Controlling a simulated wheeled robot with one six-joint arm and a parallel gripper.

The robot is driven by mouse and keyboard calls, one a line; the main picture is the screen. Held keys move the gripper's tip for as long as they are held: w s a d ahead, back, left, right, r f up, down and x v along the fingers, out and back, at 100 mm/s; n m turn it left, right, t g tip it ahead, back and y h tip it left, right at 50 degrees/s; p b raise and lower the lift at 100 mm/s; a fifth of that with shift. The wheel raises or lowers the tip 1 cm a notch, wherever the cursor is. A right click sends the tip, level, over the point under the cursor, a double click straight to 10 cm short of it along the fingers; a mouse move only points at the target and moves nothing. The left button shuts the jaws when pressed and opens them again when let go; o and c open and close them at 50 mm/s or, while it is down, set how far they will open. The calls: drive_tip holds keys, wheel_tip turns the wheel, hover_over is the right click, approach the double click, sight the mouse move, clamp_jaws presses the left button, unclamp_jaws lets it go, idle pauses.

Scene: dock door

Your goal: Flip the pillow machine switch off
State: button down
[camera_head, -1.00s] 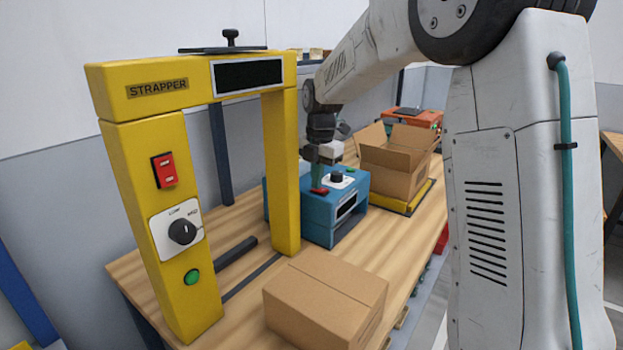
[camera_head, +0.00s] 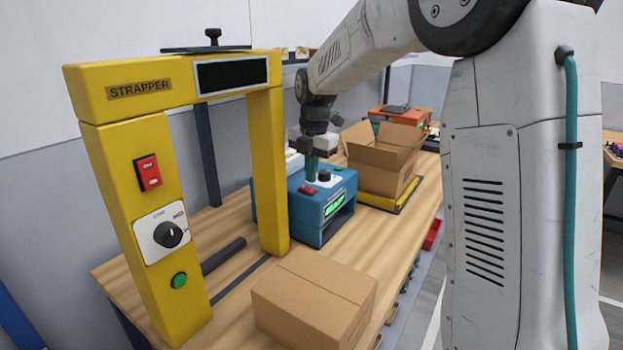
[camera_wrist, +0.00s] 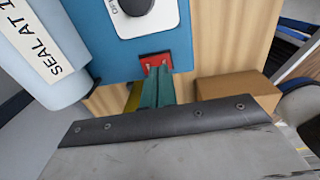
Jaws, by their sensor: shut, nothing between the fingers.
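The pillow machine is the blue box (camera_head: 302,219) on the workbench in the head view, with a lit green display (camera_head: 334,205) on its front. Its red rocker switch (camera_head: 308,190) sits on the top near the front edge. The switch also shows in the wrist view (camera_wrist: 155,57), partly covered by my fingertips. My gripper (camera_head: 311,179) points down at the switch, its teal fingers (camera_wrist: 157,73) shut with nothing between them. The tips are at or just above the switch; I cannot tell whether they touch. The rocker's position is unclear.
The yellow strapper (camera_head: 143,210) with its own red switch and dial stands left. A closed carton (camera_head: 315,300) lies in front, an open carton (camera_head: 382,165) behind. A black dial (camera_wrist: 138,6) and a white roll (camera_wrist: 40,50) are beside the switch.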

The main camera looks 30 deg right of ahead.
sight(310, 191)
wheel_tip(310, 191, up, 12)
drive_tip(key=s, duration=0.1)
drive_tip(key=shift+d, duration=0.3)
drive_tip(key=shift+w+a+t, duration=0.3)
drive_tip(key=shift+a, duration=0.2)
drive_tip(key=f, duration=0.4)
drive_tip(key=w+f, duration=0.1)
drive_tip(key=f, duration=0.4)
drive_tip(key=a+f, duration=0.1)
drive_tip(key=f, duration=0.3)
drive_tip(key=shift+w+f, duration=0.25)
drive_tip(key=shift+f, duration=0.15)
drive_tip(key=shift+d+f, duration=0.1)
drive_tip(key=shift+d, duration=0.15)
